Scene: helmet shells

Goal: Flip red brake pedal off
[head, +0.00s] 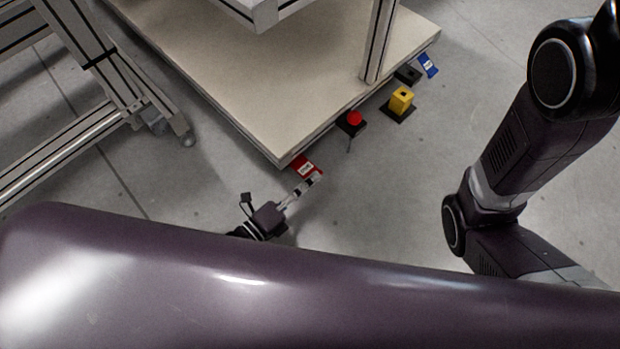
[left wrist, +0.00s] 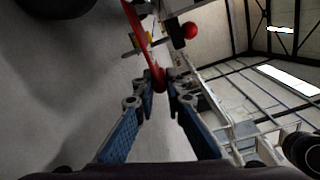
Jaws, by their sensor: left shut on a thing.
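The red brake pedal (head: 303,165) sticks out low at the near corner of the cart's pale platform (head: 265,128), with a small white label on it. My left gripper (head: 317,178) reaches up to it from below, fingertips right at the pedal. In the left wrist view the pedal (left wrist: 158,79) shows edge-on as a red strip, its end between the fingers of the left gripper (left wrist: 160,93). The fingers are shut on it, with their tips to both sides. The right gripper is not in view.
Along the platform edge sit a red knob (head: 354,118) on a black base, a yellow block (head: 401,99) and a blue pedal (head: 428,65). An aluminium frame (head: 105,75) on casters stands at left. The grey floor right of the platform is clear up to my right arm.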

